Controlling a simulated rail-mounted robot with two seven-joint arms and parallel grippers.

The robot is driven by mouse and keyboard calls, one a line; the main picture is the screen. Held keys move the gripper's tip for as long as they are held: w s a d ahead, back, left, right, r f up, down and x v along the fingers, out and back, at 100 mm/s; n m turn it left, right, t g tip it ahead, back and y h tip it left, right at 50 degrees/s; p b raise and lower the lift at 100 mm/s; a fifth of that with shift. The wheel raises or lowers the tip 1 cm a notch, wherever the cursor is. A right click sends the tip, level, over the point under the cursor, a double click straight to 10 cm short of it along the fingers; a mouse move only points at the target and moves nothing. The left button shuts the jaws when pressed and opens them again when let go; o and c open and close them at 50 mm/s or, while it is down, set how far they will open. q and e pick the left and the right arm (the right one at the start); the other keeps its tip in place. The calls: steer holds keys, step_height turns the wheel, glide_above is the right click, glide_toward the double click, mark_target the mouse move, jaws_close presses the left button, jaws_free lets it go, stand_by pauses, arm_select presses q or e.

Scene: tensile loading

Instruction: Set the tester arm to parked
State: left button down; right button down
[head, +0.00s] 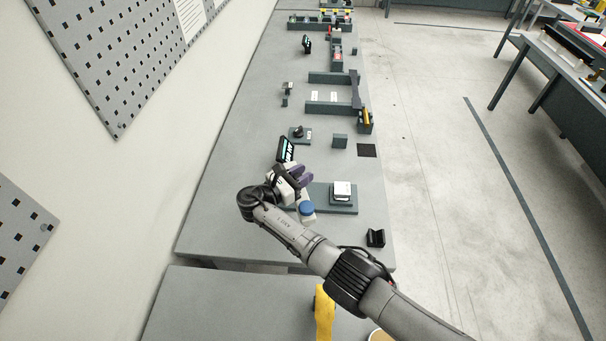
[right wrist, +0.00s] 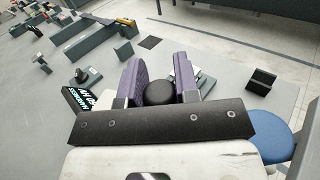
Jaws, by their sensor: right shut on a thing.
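My right gripper (head: 302,178) has two purple fingers and is over the bench beside the tester. In the right wrist view, its fingers (right wrist: 160,85) are shut on a black round knob (right wrist: 160,92). The knob looks like part of the tester arm, but the rest of that arm is hidden by the gripper. The tester's dark base (head: 342,207) carries a block with a white top (head: 342,188). The tester's tilted display (head: 286,150) stands just behind the gripper; its lit face shows in the right wrist view (right wrist: 78,100). My left gripper is out of view.
A blue round cap (head: 307,208) is close by my right wrist. A black V-shaped holder (head: 376,238) sits near the bench's front right. A dark square pad (head: 367,150), a grey block (head: 340,141) and a small black fixture (head: 299,133) lie farther back. A pegboard wall is at left.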

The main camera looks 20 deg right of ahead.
steer(key=shift+r, duration=0.1)
steer(key=c, duration=1.3)
jaws_free()
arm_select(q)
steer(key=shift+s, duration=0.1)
arm_select(e)
steer(key=o, duration=0.3)
steer(key=shift+s, duration=0.1)
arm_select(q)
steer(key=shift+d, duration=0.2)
arm_select(e)
steer(key=shift+o, duration=0.7)
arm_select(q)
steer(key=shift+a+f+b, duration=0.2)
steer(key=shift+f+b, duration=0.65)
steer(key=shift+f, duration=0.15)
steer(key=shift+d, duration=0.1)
arm_select(e)
steer(key=v, duration=1.4)
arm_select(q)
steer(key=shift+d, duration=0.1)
arm_select(e)
steer(key=shift+d, duration=0.15)
